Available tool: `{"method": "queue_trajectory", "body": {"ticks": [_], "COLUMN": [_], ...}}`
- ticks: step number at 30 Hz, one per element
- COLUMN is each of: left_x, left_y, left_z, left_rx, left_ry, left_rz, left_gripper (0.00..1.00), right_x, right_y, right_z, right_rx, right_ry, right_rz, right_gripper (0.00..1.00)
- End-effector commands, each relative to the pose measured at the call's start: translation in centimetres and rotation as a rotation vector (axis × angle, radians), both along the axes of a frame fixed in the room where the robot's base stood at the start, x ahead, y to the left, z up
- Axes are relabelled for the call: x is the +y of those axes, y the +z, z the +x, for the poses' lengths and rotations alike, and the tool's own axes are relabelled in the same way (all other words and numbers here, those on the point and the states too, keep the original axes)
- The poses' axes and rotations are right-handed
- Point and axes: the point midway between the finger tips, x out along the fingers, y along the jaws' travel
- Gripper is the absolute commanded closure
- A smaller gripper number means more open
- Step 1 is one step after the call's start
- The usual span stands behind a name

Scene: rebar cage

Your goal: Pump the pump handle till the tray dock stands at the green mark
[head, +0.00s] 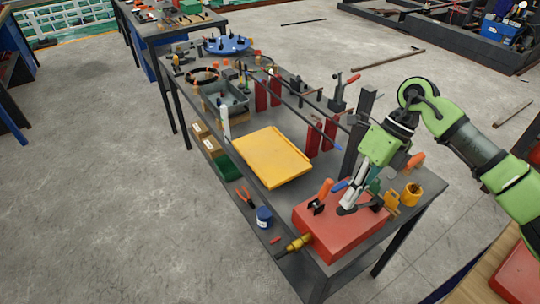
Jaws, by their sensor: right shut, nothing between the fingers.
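My right gripper (347,206) comes in from the right, pointing down, its fingers shut with nothing between them. It is over the red box (325,243) at the near end of the workbench. A yellow tray (270,155) lies on the bench, left of a dark upright post (359,130). I cannot make out the tray dock or green mark for certain. My left gripper is out of view.
The workbench (415,208) is crowded with tools: a blue round rack (226,45), a grey bin (226,97), red uprights (329,135) and a yellow cup (411,194). A blue can (264,217) stands near the left edge. Open concrete floor lies to the left.

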Motion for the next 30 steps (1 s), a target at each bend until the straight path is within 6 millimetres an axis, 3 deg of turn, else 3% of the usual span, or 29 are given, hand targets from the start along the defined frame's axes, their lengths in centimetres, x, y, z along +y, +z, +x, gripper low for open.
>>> {"method": "queue_trajectory", "body": {"ticks": [30], "left_x": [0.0], "left_y": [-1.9], "left_z": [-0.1], "left_rx": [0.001], "left_ry": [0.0], "left_rz": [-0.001], "left_gripper": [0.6], "right_x": [0.9], "right_y": [-2.6], "right_z": [-0.8], "right_rx": [0.0], "right_ry": [-0.001], "right_rz": [0.0], "right_gripper": [1.0]}}
